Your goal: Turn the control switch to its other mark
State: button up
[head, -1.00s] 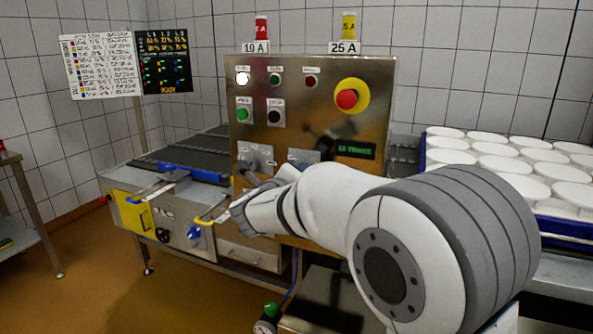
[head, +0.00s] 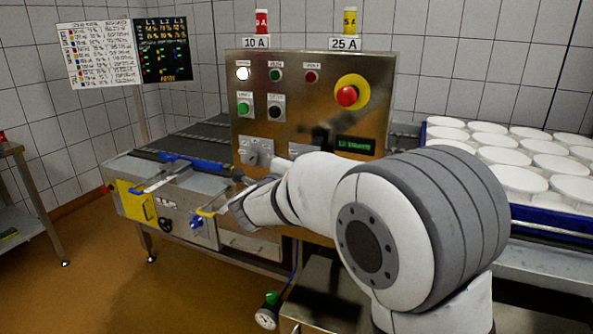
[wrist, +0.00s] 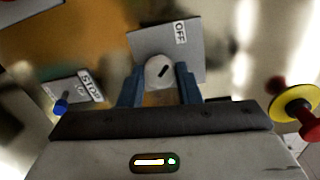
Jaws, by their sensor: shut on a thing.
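The control switch (wrist: 157,69) is a pale round knob with a short slanted dark mark, on a grey square plate (wrist: 147,41) in the wrist view. An OFF label (wrist: 180,33) sits on the plate, up and to the right of the knob. The mark slants toward the upper right. My gripper (wrist: 160,82) has its two blue fingers shut on the knob, one on each side. In the head view my arm reaches left to the front of the conveyor unit, and I cannot clearly make out the grip there.
A red button on a yellow disc (wrist: 294,105) and a blue knob (wrist: 61,107) flank the gripper in the wrist view. In the head view, a steel panel (head: 315,75) stands behind the arm. White moulds (head: 520,178) fill a blue tray at right. Floor is clear at lower left.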

jog(key=shift+f, duration=0.1)
jog(key=o, duration=1)
jog(key=shift+c, duration=0.2)
jog(key=v, duration=0.7)
jog(key=shift+s+a, duration=0.15)
jog(key=shift+s, duration=0.2)
